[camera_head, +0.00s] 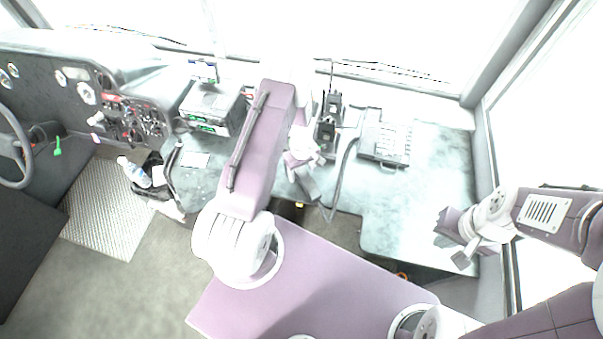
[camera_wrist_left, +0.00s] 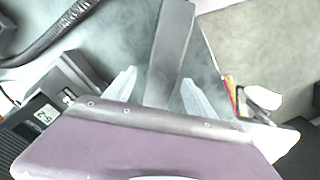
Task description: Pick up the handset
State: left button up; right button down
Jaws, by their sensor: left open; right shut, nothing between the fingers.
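A long dark grey bar, which looks like the handset (camera_wrist_left: 170,50), lies between the fingers of my left gripper (camera_wrist_left: 158,92) in the left wrist view. The fingers are open, one on each side of it; I cannot tell whether either touches it. In the head view my left gripper (camera_head: 303,165) is over the worktop near its front edge, partly hidden by my arm. A grey desk phone (camera_head: 385,143) stands to its right, with a dark cord running down from it. My right gripper (camera_head: 453,240) is shut and empty over the worktop's right end.
Two-way radios (camera_head: 328,125) stand upright between my left arm and the phone. One marked 5-2 (camera_wrist_left: 45,118) is close beside my left gripper in the wrist view. A box-like device (camera_head: 212,108) stands left of my arm. The worktop (camera_head: 400,215) is clear below the phone.

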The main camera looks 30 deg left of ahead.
pick_arm(q)
jog(key=shift+f, duration=0.5)
grip_shut()
jog(key=shift+r, duration=0.15)
